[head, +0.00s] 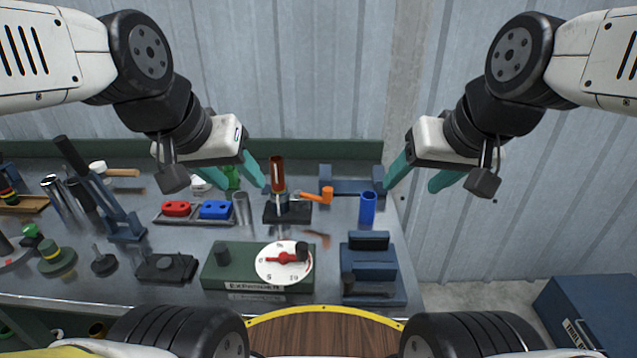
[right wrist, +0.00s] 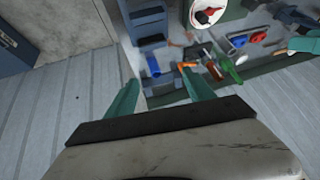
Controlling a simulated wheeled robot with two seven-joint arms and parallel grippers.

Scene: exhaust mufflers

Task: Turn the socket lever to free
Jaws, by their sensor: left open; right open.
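The socket (head: 287,213) is a dark block on the bench with a brown-red tube (head: 277,172) standing upright in it. An orange lever (head: 318,195) sticks out to the right of the socket; it also shows in the right wrist view (right wrist: 187,65). My left gripper (head: 232,182) is open and empty, up and left of the socket. My right gripper (head: 412,188) is open and empty, to the right of the lever and apart from it. Its two teal fingers also show in the right wrist view (right wrist: 160,77).
A blue cup (head: 367,208) stands right of the lever. A green expander box with a dial (head: 284,262) is in front. A tray (head: 160,222) with red and blue blocks and a grey tube (head: 241,208) lie left. The bench ends below my right gripper.

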